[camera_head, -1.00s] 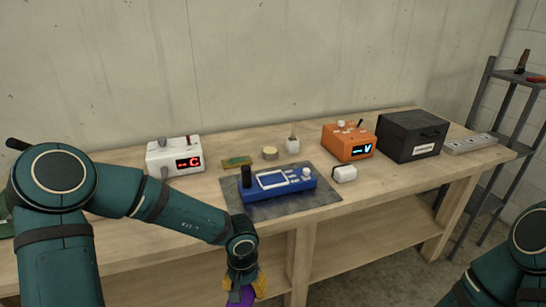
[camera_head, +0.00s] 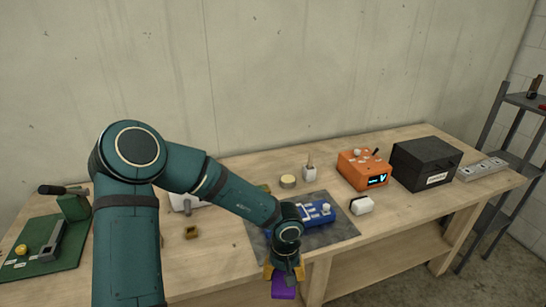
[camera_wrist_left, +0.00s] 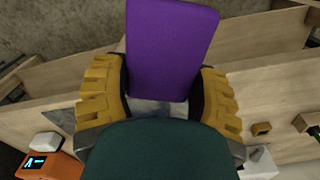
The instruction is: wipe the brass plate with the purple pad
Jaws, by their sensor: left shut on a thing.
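My left gripper (camera_head: 284,271) is shut on the purple pad (camera_head: 284,288), in front of the bench's front edge in the head view. In the left wrist view the pad (camera_wrist_left: 172,50) is a flat purple block between the yellow fingers. I cannot pick out the brass plate with certainty. A small brass-coloured block (camera_head: 192,232) lies on the bench left of my forearm. A thin greenish-gold piece (camera_head: 264,188) behind my forearm is mostly hidden. My right gripper is not in view.
A blue device (camera_head: 318,214) sits on a grey mat (camera_head: 340,231), partly behind my left arm. A green board (camera_head: 50,262) with a lever tool lies at the left.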

